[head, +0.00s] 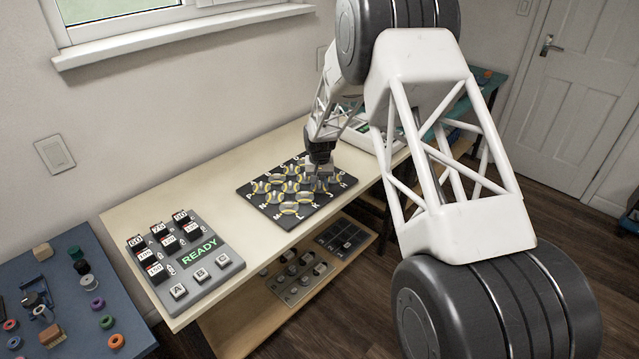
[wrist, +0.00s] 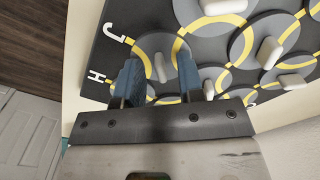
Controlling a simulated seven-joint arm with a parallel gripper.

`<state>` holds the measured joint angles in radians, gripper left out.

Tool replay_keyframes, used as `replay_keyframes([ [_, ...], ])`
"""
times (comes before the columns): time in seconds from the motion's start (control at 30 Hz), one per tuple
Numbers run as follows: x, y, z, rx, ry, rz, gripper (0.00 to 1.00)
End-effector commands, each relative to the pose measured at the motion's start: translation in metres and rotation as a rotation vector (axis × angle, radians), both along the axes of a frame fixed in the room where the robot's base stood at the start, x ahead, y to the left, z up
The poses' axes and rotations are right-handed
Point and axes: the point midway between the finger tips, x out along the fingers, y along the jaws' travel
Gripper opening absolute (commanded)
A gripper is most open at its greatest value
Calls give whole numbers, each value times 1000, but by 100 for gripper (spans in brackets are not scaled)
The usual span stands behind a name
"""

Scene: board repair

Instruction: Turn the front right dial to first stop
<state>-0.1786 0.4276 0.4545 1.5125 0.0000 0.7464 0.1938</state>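The dial board (head: 249,193) is a dark panel with several round grey dials, yellow rings and white letters, lying on the bench. My gripper (head: 319,183) is over the right part of the board, near the letters J and H, and hides the dials beneath it. In the wrist view, my gripper (wrist: 158,62) has its two blue fingers apart. A pale upright dial knob (wrist: 160,67) stands between them, with a gap visible on each side. This dial is beside the J and H edge. I cannot tell its exact stop, or whether the fingertips touch the dial face.
A grey panel (head: 222,243) with number blocks, a lit READY sign and A, B, C buttons stands at the left of the bench. Other knobs lie close around the fingers. A lower shelf (head: 250,318) holds more panels. A blue table (head: 75,290) with small parts is at left.

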Motion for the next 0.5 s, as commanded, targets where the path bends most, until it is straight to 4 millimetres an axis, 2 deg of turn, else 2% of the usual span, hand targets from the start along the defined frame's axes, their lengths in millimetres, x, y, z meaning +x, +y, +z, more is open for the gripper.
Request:
replay_keyframes([
  [0.5, 0, 0, 59, 0, -1, 0, 35],
])
